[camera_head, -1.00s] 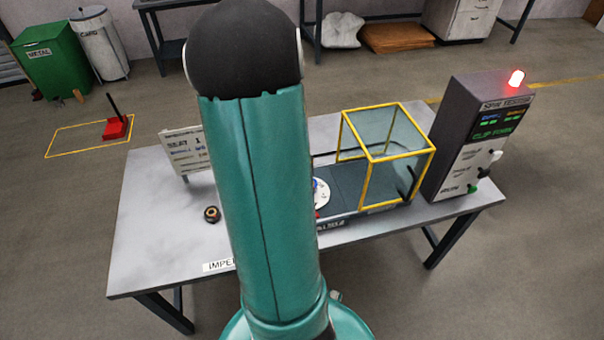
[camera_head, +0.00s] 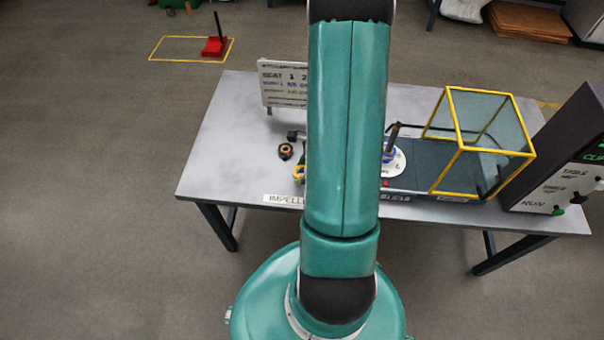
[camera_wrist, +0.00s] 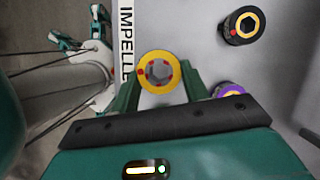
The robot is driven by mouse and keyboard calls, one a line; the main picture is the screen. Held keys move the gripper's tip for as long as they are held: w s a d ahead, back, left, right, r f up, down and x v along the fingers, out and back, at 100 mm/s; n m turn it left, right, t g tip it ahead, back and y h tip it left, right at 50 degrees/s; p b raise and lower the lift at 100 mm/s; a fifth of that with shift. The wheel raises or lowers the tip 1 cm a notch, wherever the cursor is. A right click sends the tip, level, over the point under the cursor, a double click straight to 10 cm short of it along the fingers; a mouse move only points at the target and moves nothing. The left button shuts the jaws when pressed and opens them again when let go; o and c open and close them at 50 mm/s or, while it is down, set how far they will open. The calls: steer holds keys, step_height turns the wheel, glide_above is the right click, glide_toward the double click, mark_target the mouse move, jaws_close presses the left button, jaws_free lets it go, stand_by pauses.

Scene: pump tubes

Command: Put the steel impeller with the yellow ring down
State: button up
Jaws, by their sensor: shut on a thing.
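The steel impeller with the yellow ring (camera_wrist: 158,72) sits between the two green fingers of my gripper (camera_wrist: 160,82) in the wrist view. My gripper is shut on it, above or at the table beside the IMPELLER label strip (camera_wrist: 126,45); whether it touches the table I cannot tell. In the head view, part of the yellow ring (camera_head: 298,174) shows at the left edge of my arm, which hides most of my gripper.
A dark impeller with a gold ring (camera_wrist: 244,25) and a purple-ringed one (camera_wrist: 228,90) stand close by. A sign (camera_head: 284,82) stands at the table's back. A yellow-framed clear box (camera_head: 480,140) and a dark console (camera_head: 560,155) are right. The table's left part (camera_head: 228,150) is bare.

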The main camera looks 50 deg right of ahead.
mark_target(304, 172)
steer(key=shift+w+f, duration=0.5)
steer(key=shift+f, duration=0.1)
steer(key=shift+w+f, duration=0.15)
steer(key=shift+f, duration=1.5)
steer(key=shift+f, duration=0.2)
steer(key=o, duration=1.2)
steer(key=shift+r, duration=0.1)
